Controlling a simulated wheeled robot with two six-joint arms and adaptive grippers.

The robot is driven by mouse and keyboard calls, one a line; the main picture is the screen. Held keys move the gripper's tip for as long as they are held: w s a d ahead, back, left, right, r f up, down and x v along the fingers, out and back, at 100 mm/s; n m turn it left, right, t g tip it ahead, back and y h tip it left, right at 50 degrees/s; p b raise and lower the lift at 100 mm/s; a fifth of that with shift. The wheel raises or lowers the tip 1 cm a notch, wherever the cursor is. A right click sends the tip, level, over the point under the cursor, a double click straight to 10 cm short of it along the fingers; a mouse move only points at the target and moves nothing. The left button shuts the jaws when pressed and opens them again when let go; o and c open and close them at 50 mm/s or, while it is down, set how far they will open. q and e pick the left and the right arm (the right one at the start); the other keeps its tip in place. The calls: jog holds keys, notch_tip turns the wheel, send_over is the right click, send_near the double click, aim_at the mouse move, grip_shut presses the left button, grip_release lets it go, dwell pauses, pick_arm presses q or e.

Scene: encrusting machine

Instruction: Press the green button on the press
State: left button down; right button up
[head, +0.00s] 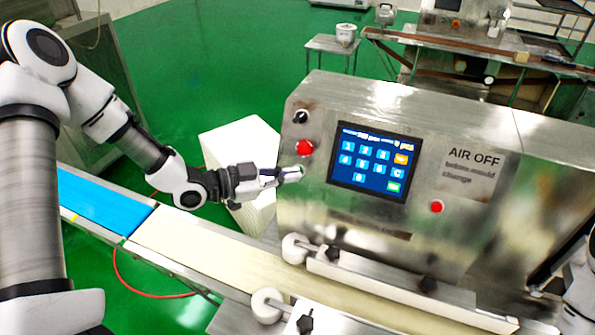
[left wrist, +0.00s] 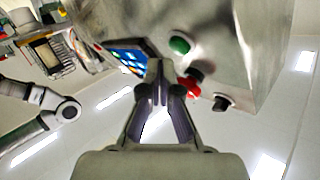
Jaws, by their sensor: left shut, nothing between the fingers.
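The press is the steel machine (head: 375,105) with a slanted front panel. Its green button (left wrist: 180,45) shows in the left wrist view, just above my fingertips. In the head view it is not clearly seen, being behind or beside my left fingertips. My left gripper (head: 291,174) is shut and empty, pointing right at the panel just below a red button (head: 304,148). In the left wrist view my left gripper (left wrist: 158,68) shows its fingers together near the panel. I cannot tell whether they touch it. My right gripper is not in view.
A black knob (head: 300,116) sits above the red button. A lit keypad screen (head: 369,161) is to the right, with another red button (head: 437,207) beyond it. A conveyor belt (head: 205,245) runs below my left arm. A white box (head: 240,140) stands behind my left gripper.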

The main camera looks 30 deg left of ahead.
pick_arm(q)
jog(key=shift+w+f, duration=0.1)
dwell(0.6)
jog(key=shift+w+f+b, duration=0.1)
jog(key=shift+w+b, duration=0.2)
jog(key=shift+b, duration=0.05)
